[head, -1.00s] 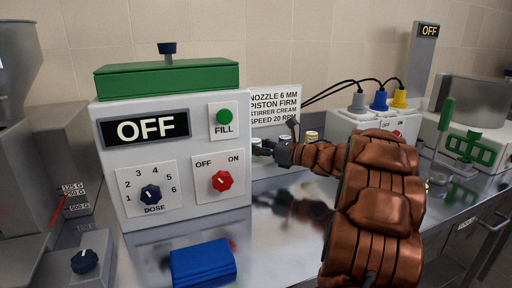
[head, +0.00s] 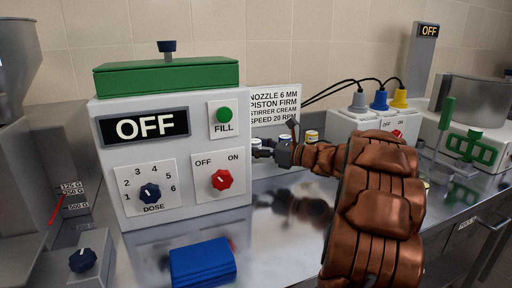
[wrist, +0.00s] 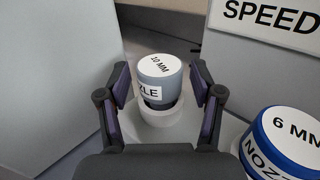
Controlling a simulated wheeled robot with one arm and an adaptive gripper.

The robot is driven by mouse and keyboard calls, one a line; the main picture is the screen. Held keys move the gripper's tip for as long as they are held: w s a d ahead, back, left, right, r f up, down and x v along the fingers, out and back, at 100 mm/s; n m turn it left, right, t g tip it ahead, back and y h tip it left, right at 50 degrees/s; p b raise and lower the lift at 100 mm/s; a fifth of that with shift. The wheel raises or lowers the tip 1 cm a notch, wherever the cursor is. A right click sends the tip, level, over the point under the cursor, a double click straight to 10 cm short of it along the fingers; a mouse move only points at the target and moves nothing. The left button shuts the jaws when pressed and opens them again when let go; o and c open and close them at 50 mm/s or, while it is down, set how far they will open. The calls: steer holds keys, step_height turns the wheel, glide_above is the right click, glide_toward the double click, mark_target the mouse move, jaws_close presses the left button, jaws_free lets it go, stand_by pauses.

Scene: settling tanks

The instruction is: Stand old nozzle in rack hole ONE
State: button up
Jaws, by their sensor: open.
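A grey nozzle marked 10 MM (wrist: 160,72) stands upright on a round white base (wrist: 160,122) in the wrist view. My gripper (wrist: 162,88) is open, with one finger on each side of this nozzle and a gap visible on both sides. A blue-rimmed nozzle marked 6 MM (wrist: 292,142) stands at the lower right. In the head view my gripper (head: 264,149) is beside the large OFF machine, below the sign; its fingers are small there and partly hide the nozzle. I cannot make out a rack hole marked ONE.
The white machine with the green lid (head: 170,150) stands close left of my gripper. A sign (head: 276,105) reads NOZZLE 6 MM. A blue block (head: 203,262) lies on the steel bench in front. A box with grey, blue and yellow plugs (head: 372,122) stands right, behind my arm.

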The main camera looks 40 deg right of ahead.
steer(key=shift+r+p, duration=0.5)
steer(key=shift+p, duration=0.2)
steer(key=v, duration=0.4)
steer(key=b+v, duration=0.1)
steer(key=v, duration=0.7)
steer(key=shift+f+b, duration=0.25)
steer(key=shift+b, duration=0.05)
